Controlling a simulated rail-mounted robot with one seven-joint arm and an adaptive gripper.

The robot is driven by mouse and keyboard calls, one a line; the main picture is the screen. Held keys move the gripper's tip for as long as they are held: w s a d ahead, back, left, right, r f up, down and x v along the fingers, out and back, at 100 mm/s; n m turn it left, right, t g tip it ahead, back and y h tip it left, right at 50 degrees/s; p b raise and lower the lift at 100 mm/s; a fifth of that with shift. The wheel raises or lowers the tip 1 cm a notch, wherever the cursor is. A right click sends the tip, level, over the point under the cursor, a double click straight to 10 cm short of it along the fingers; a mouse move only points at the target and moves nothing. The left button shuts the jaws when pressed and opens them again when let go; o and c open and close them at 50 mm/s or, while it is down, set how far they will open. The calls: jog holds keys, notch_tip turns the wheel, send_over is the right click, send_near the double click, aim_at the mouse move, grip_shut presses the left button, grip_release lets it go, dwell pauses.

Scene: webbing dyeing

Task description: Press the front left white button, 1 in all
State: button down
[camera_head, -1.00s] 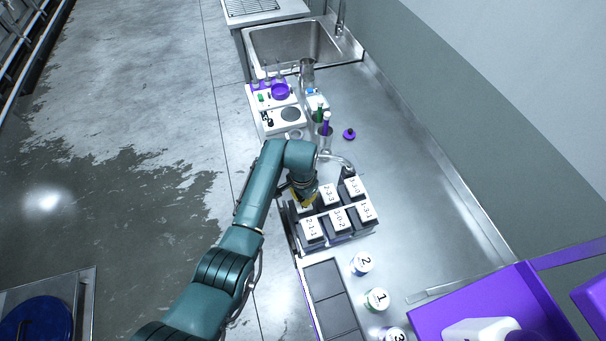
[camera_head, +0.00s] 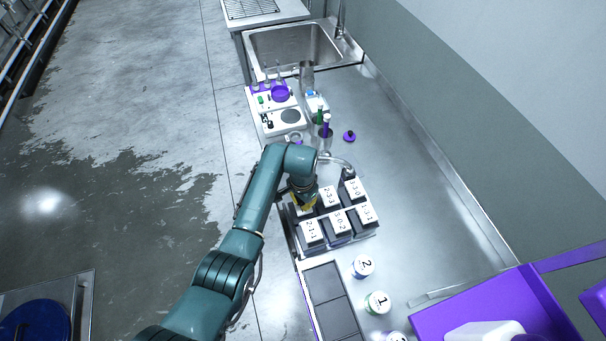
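A rack (camera_head: 340,242) of dark blocks with white, number-marked tops stands on the steel counter, in two rows. The white top (camera_head: 311,232) at the lower left and the white top (camera_head: 341,222) beside it show clearly. My gripper (camera_head: 303,204) points down at the left end of the upper row, with a yellow part at its tip. It mostly hides the block there, and I cannot tell whether it touches it. Its fingers are too small and covered to tell open from shut. No separate small white button can be made out.
Numbered jars (camera_head: 364,266) and a dark sectioned tray (camera_head: 326,283) lie below the rack. A purple bin (camera_head: 475,310) stands at the lower right. A hotplate (camera_head: 290,117), bottles and a sink (camera_head: 300,48) are above. The counter right of the rack is clear.

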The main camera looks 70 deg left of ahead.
jog(key=shift+r+p, duration=1.5)
jog(key=shift+r, duration=0.35)
notch_tip(320, 180, up, 6)
jog(key=p, duration=0.5)
jog(key=shift+p, duration=0.4)
